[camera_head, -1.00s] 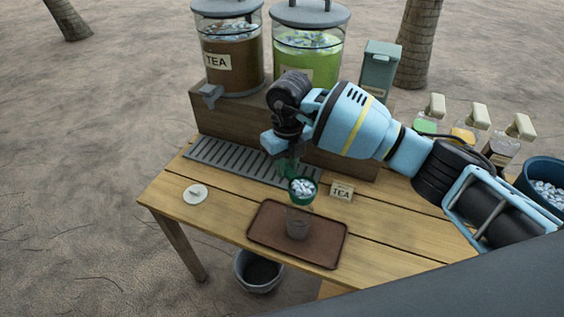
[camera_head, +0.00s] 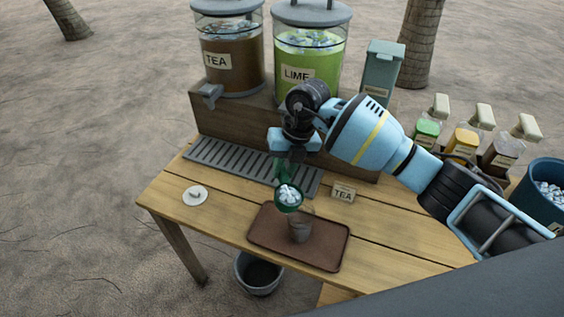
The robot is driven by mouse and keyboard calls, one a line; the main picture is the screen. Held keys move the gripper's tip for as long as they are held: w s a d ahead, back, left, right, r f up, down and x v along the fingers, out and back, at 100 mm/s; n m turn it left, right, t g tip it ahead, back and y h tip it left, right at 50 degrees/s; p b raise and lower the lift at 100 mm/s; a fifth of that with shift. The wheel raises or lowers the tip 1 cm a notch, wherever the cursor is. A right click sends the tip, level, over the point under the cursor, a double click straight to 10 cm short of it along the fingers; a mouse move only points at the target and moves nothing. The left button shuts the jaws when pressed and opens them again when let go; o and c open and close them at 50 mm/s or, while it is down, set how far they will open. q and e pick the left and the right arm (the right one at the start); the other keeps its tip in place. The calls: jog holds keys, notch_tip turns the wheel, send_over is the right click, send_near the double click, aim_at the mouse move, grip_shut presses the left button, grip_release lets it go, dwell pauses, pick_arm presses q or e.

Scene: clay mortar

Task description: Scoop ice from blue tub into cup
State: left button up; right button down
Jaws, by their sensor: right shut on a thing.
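My right gripper (camera_head: 286,158) is shut on the handle of a green scoop (camera_head: 287,201). The scoop's bowl is filled with whitish ice cubes (camera_head: 289,194). It is above and slightly to the left of a clear cup (camera_head: 300,228). The cup stands upright on a brown tray (camera_head: 262,243), and its upper rim is partly behind the scoop. I cannot see clearly whether the cup holds ice. The blue tub (camera_head: 545,197) of ice is at the right edge, partly cut off. My left gripper is not in view.
Tea (camera_head: 231,60) and lime (camera_head: 316,66) dispensers stand on a wooden riser behind a drip grate (camera_head: 225,162). Pump bottles (camera_head: 463,143) stand at the right. A small TEA sign (camera_head: 343,193) is right of the scoop. A white lid (camera_head: 195,196) lies at left, and a bucket (camera_head: 259,275) is below.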

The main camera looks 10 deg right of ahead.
jog(key=shift+f+y, duration=0.3)
jog(key=shift+f, duration=0.2)
jog(key=shift+d+y+b, duration=0.35)
jog(key=shift+y+b, duration=0.55)
jog(key=shift+y, duration=0.2)
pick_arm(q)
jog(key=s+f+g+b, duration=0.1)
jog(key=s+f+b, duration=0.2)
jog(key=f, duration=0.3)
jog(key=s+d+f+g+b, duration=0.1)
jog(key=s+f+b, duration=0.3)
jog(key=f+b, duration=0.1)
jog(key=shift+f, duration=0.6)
pick_arm(e)
jog(key=d+y, duration=0.1)
jog(key=y, duration=0.2)
jog(key=d+y, duration=0.1)
jog(key=y, duration=0.3)
jog(key=d+f+y, duration=0.1)
jog(key=y, duration=0.3)
jog(key=shift+d, duration=0.15)
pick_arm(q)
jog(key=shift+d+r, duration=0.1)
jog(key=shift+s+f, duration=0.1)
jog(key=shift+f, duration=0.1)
